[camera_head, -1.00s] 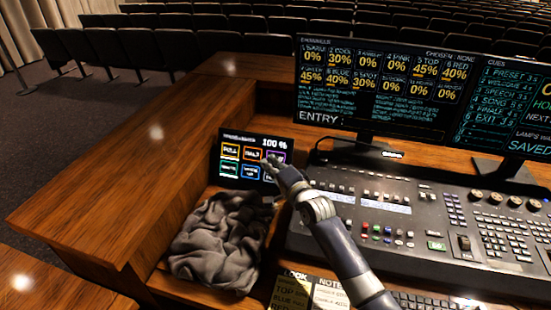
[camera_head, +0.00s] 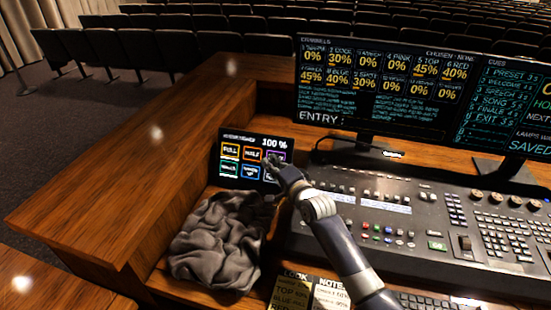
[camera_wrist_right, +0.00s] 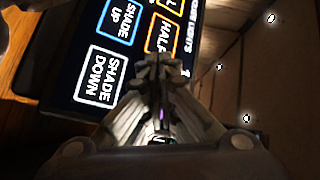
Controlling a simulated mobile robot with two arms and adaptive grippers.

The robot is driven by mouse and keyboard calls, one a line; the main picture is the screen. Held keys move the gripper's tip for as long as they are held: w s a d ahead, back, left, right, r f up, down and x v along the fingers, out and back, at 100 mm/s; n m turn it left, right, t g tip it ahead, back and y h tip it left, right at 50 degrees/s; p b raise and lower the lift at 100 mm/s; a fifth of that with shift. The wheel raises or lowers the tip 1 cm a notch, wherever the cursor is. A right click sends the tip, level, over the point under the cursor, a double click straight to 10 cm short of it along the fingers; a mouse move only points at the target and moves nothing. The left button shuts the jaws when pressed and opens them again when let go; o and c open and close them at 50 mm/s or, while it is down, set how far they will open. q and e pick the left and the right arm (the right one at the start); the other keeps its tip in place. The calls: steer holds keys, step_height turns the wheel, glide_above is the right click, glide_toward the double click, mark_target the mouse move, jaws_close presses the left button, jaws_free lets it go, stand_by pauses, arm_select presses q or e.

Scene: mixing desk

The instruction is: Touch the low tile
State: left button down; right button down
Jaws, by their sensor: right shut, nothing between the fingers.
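A dark touch panel (camera_head: 222,183) stands at the back of the desk's left bay, with two rows of outlined tiles. A purple-edged tile (camera_head: 277,155) is at the right of the top row; its label is too small and covered to read, but it sits after FULL and HALF. My right gripper (camera_head: 271,167) is shut and empty, its tips in front of the panel's right side. In the right wrist view the gripper (camera_wrist_right: 156,62) covers part of the panel, with a purple glint between its fingers. I cannot tell whether it touches. My left gripper is out of view.
Other tiles are FULL (camera_head: 230,151), HALF (camera_head: 252,154), SHADE UP (camera_wrist_right: 115,18) and SHADE DOWN (camera_wrist_right: 98,77). A crumpled grey cloth (camera_head: 215,245) lies below the panel. The mixing console (camera_head: 400,215) and a large monitor (camera_head: 400,85) stand to the right.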

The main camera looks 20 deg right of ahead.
steer(key=shift+w+d+f, duration=0.15)
steer(key=shift+w, duration=0.05)
stand_by(0.3)
stand_by(0.3)
steer(key=shift+s+a+r+p, duration=0.25)
steer(key=shift+s+r+p, duration=0.1)
steer(key=shift+p, duration=0.35)
steer(key=shift+s+a, duration=0.1)
steer(key=shift+s, duration=0.1)
steer(key=s+p, duration=0.1)
steer(key=p, duration=0.1)
steer(key=s+a+r+p, duration=0.2)
steer(key=p, duration=0.1)
steer(key=shift+s+a+r+p, duration=0.15)
steer(key=shift+s+a+p, duration=0.1)
steer(key=shift+s+p, duration=0.1)
